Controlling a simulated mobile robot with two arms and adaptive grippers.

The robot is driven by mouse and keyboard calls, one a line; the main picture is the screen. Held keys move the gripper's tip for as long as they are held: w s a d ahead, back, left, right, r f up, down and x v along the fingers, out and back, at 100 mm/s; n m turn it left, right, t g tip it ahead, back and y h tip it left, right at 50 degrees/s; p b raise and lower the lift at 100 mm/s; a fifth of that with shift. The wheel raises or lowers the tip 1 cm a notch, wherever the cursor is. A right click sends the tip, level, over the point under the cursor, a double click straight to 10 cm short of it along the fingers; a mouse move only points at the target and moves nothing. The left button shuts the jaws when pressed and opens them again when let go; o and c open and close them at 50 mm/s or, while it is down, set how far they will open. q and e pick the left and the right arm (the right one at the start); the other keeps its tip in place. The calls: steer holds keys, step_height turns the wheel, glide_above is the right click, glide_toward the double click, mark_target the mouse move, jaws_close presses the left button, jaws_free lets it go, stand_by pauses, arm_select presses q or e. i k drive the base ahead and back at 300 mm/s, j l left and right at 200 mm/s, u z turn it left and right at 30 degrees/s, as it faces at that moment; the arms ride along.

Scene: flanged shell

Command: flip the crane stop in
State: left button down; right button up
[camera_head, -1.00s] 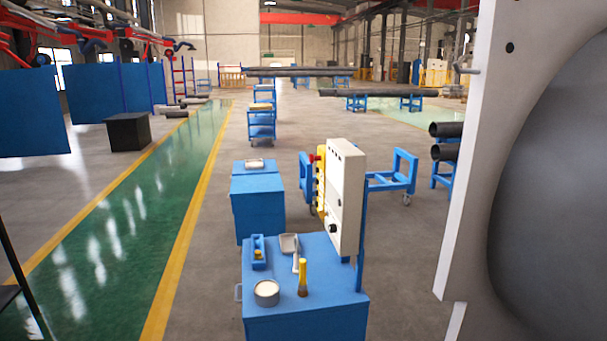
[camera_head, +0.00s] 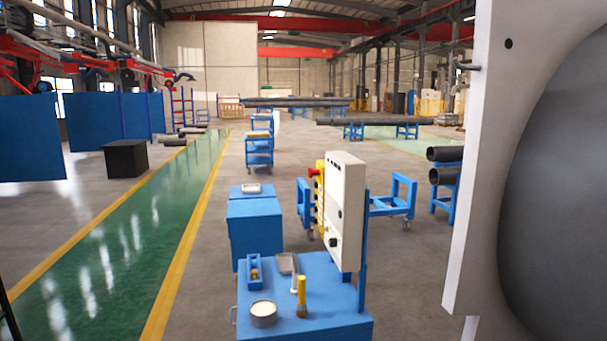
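A yellow control box (camera_head: 319,205) hangs on the left side of a white control cabinet (camera_head: 345,210). A red knob (camera_head: 313,172) sticks out at the top of the yellow box. The cabinet front has a dark round knob (camera_head: 332,242) low down. I cannot tell which part is the crane stop, or how the red knob is set. Neither of my grippers is in view.
The cabinet stands on a blue workbench (camera_head: 290,325) holding a round tin (camera_head: 263,314), a yellow torch-like tool (camera_head: 301,296) and a blue holder (camera_head: 255,272). A large white flanged shell (camera_head: 477,150) blocks the right side. The green walkway (camera_head: 120,240) at left is clear.

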mark_target(310, 173)
steer(key=i+j+z, duration=0.15)
steer(key=i+j, duration=0.25)
steer(key=i+j+z, duration=0.15)
steer(key=i+j, duration=0.2)
steer(key=i+j+z, duration=0.15)
steer(key=i+j, duration=0.2)
steer(key=j, duration=0.25)
steer(key=i+j+z, duration=0.15)
steer(key=i+j, duration=0.15)
steer(key=j, duration=0.2)
